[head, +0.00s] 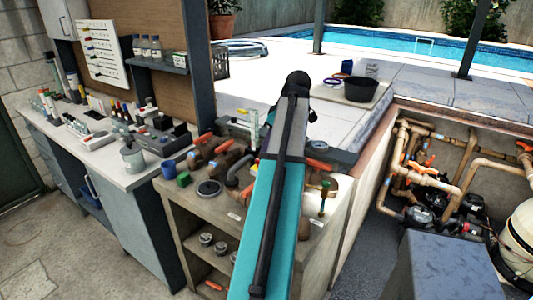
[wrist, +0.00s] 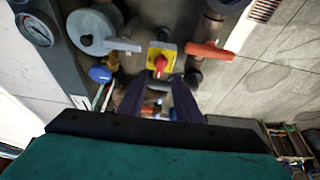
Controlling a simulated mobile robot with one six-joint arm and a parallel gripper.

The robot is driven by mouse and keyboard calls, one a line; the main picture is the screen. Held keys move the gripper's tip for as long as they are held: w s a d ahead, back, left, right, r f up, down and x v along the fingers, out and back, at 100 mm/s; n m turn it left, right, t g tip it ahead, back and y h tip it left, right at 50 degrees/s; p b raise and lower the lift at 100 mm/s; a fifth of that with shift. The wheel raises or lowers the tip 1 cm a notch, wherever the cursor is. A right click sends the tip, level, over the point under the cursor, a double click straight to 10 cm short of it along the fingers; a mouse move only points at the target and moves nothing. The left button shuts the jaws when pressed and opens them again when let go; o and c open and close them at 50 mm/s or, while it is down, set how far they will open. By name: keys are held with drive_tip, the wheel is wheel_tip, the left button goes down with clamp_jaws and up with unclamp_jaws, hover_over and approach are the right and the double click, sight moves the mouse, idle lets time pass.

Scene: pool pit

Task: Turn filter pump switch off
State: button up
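The switch is a red knob (wrist: 160,65) on a yellow square plate, near the upper middle of the wrist view. I take it to be the filter pump switch; no label is readable. My gripper (wrist: 158,97) shows as two dark fingers with a gap between them. It is open, and the fingers point toward the switch from just below it in the picture. They look apart from the knob, though the distance in depth is hard to judge. I cannot make out the switch in the head view, where my teal arm covers the middle.
An orange valve handle (wrist: 210,50) is right of the switch; a grey handle (wrist: 122,45) and blue part (wrist: 100,74) are left. A gauge (wrist: 35,29) is farther left. The head view shows the piped pit (head: 440,175), a black tub (head: 361,89) and a cluttered counter (head: 120,178).

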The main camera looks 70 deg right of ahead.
drive_tip(key=b+v, duration=0.1)
drive_tip(key=v, duration=0.5)
drive_tip(key=shift+s+r, duration=0.3)
drive_tip(key=shift+r, duration=0.05)
drive_tip(key=shift+a, duration=0.1)
